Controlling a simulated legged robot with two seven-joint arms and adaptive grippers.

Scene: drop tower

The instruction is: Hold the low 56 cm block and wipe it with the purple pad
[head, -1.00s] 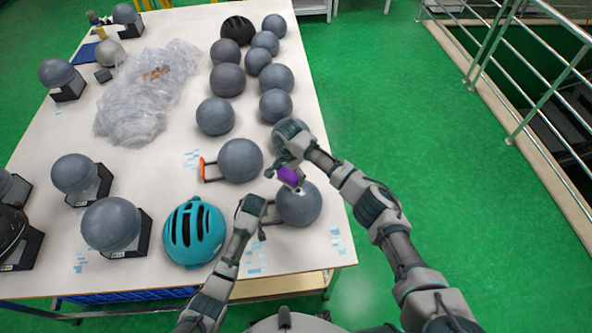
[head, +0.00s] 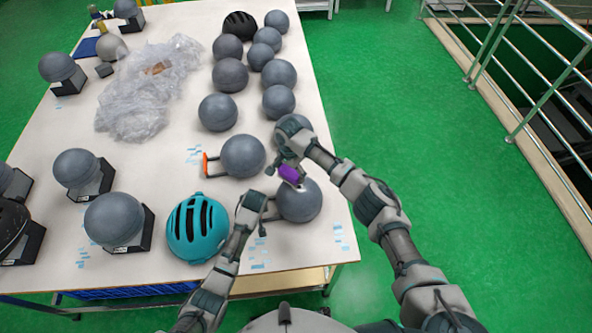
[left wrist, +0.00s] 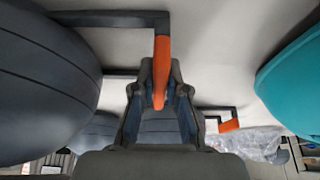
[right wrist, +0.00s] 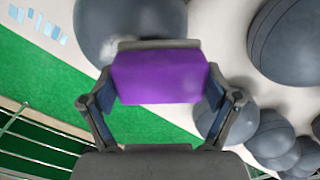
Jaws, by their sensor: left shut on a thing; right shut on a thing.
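The low 56 cm block, seemingly the grey ball (head: 301,203) nearest the table's front right corner, has a side handle with an orange grip (left wrist: 161,62). My left gripper (head: 264,207) is shut on that grip, to the left of the ball; the left wrist view shows the fingers around it. My right gripper (head: 289,168) is shut on the purple pad (head: 291,175), at the ball's upper left edge. In the right wrist view the pad (right wrist: 160,77) overlaps the ball (right wrist: 140,22); I cannot tell whether they touch. A pale patch (right wrist: 106,50) shows beside the pad.
A second ball (head: 242,156) with an orange-gripped handle lies just behind. A teal helmet (head: 197,228) sits left of my left gripper. Several grey balls, crumpled clear plastic (head: 150,95) and a black helmet (head: 239,26) lie farther back. The table's right edge is close.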

